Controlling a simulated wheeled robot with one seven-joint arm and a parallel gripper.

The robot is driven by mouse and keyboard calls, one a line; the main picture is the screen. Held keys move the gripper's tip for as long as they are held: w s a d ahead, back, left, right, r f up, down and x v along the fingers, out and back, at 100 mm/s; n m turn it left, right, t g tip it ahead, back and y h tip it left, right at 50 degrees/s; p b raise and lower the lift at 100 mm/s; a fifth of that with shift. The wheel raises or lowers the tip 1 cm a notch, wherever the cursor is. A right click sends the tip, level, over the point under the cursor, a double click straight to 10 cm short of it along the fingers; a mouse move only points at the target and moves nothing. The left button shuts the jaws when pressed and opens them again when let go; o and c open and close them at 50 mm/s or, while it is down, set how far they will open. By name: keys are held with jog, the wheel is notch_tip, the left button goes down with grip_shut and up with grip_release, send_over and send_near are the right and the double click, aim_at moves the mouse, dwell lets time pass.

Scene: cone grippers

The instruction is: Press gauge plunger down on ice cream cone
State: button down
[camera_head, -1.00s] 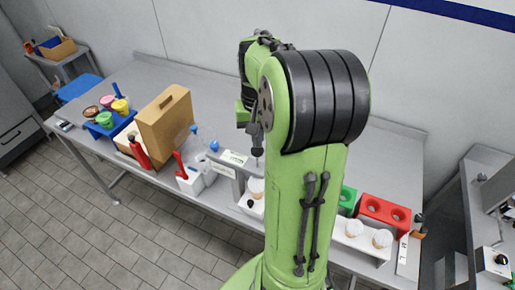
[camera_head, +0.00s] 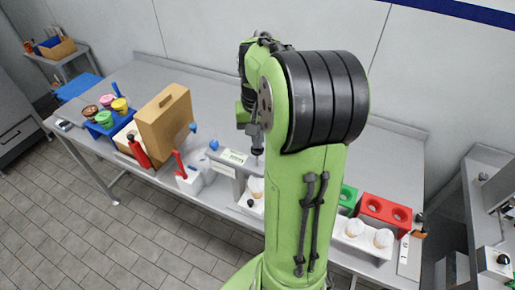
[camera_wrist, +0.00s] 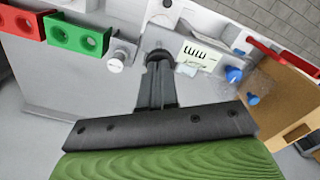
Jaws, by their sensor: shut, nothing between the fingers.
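The gauge (camera_head: 233,157) is a white stand with a printed label near the front edge of the table; it also shows in the wrist view (camera_wrist: 200,54). My gripper (camera_wrist: 158,68) is shut and empty, pointing down over the gauge. A dark round plunger knob (camera_wrist: 160,55) shows right at its fingertips; I cannot tell whether they touch. In the head view my gripper (camera_head: 257,140) is small and partly hidden by my arm.
A red block (camera_head: 384,209) and a green block (camera_wrist: 78,36) with holes stand to the gauge's side. A white holder (camera_head: 362,243) carries pale cones. The table's back is clear.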

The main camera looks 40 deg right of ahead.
jog(key=shift+f+b, duration=0.8)
jog(key=shift+f, duration=0.35)
notch_tip(320, 180, up, 9)
jog(key=p, duration=0.7)
jog(key=shift+f+p, duration=0.2)
jog(key=shift+p, duration=0.1)
notch_tip(320, 180, up, 5)
jog(key=shift+f, duration=0.2)
dwell(0.3)
jog(key=s+a+f+n+t+b, duration=0.2)
jog(key=s+a+b, duration=0.1)
jog(key=a, duration=0.3)
jog(key=s+a+f+n+t+b, duration=0.1)
jog(key=s+a+f+n+b, duration=0.2)
jog(key=a, duration=0.4)
jog(key=s+a+f+n+t+b, duration=0.2)
jog(key=s+a+f+n+b, duration=0.1)
jog(key=s+a, duration=0.2)
jog(key=shift+a+f+t, duration=0.15)
jog(key=shift+a+t, duration=0.15)
jog(key=shift+a, duration=0.7)
